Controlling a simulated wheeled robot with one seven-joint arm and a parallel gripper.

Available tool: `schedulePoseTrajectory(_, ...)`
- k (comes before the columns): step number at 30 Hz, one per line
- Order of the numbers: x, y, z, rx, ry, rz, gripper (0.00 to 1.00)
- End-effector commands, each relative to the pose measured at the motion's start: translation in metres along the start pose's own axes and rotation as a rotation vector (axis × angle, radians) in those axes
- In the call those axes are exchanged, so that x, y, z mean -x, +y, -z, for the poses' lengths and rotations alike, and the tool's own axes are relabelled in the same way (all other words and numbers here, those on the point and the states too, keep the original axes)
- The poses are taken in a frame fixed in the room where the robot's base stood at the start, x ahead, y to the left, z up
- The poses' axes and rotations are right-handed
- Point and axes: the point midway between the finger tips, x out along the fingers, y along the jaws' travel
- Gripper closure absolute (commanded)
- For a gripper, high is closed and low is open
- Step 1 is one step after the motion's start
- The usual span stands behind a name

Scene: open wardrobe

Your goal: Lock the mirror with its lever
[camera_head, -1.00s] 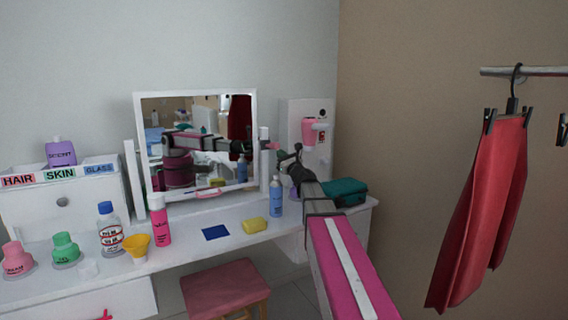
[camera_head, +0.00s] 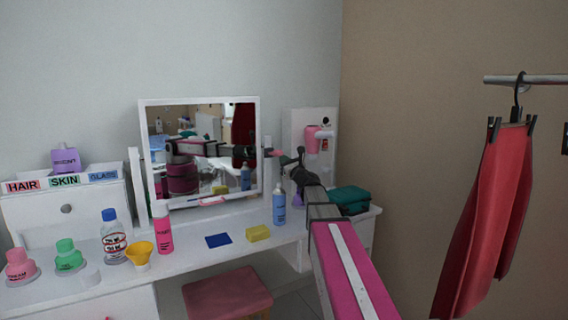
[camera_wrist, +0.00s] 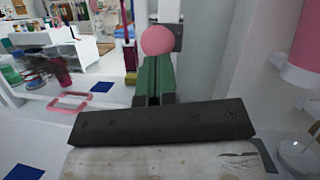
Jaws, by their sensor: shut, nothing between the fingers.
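The white-framed mirror (camera_head: 200,102) stands upright on the white dressing table, between two white posts. A pink ball knob (camera_wrist: 158,40), which looks like the lever's end, sits by a dark block (camera_wrist: 178,37) on the white right post (camera_wrist: 198,60). In the head view the knob is small beside the right post (camera_head: 267,170). My gripper (camera_head: 284,159) is just right of that post. In the wrist view my gripper's green fingers (camera_wrist: 154,72) are together and empty, their tips just below the knob. I cannot tell whether they touch it.
A pink hair dryer (camera_head: 312,139) hangs on the white panel at right. Folded teal cloth (camera_head: 348,199) sits behind my arm. Bottles stand at left.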

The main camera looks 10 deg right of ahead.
Motion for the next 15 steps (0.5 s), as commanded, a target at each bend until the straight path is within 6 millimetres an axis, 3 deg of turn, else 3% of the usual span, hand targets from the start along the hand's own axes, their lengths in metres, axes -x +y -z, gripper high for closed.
schedulePoseTrajectory(15,-0.009,-0.004,-0.021,-0.019,0.168,-0.022,1.00)
